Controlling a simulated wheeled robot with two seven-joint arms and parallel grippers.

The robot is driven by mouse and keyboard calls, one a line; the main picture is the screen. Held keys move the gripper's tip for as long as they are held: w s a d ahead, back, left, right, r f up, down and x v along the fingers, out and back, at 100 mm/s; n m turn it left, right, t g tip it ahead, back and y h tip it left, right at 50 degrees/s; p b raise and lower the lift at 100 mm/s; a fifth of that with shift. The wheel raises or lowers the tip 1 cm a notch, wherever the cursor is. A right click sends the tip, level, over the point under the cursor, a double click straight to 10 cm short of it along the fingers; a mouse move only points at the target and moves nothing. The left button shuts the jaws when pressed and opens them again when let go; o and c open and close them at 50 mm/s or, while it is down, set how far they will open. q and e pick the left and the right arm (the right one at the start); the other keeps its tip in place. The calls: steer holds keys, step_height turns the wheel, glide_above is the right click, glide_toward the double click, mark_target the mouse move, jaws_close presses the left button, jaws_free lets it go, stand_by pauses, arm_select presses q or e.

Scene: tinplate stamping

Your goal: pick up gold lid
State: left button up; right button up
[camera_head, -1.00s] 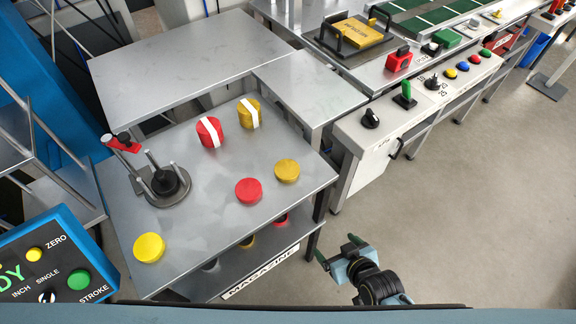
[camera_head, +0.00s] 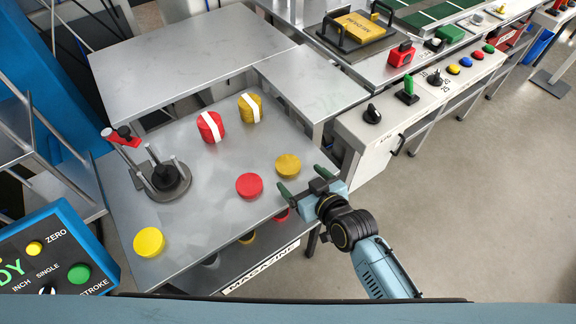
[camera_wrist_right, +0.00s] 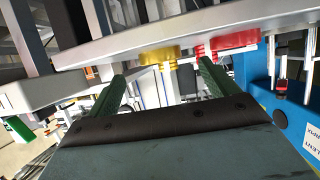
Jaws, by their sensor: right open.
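The gold lid (camera_head: 287,165) is a short round disc lying flat on the grey metal table, near its right edge. A red lid (camera_head: 249,186) lies to its left. My right gripper (camera_head: 302,181) is open and empty at the table's right edge, just below and right of the gold lid in the head view, and apart from it. In the right wrist view the gold lid (camera_wrist_right: 158,56) shows beyond and between the two green fingers (camera_wrist_right: 162,84), with the red lid (camera_wrist_right: 232,42) to its right. My left gripper is not in view.
A brighter yellow disc (camera_head: 149,242) lies at the table's front left. A red roll (camera_head: 210,127) and a gold roll (camera_head: 250,108), each with a white band, stand behind. A dark post fixture (camera_head: 168,178) stands left. A lower shelf sits under the table (camera_head: 215,225).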

mark_target(291, 168)
steer(key=b+x, duration=0.1)
steer(key=x, duration=0.4)
steer(key=shift+w+r, duration=0.15)
steer(key=shift+r, duration=0.05)
steer(key=shift+c, duration=0.4)
steer(key=c, duration=1)
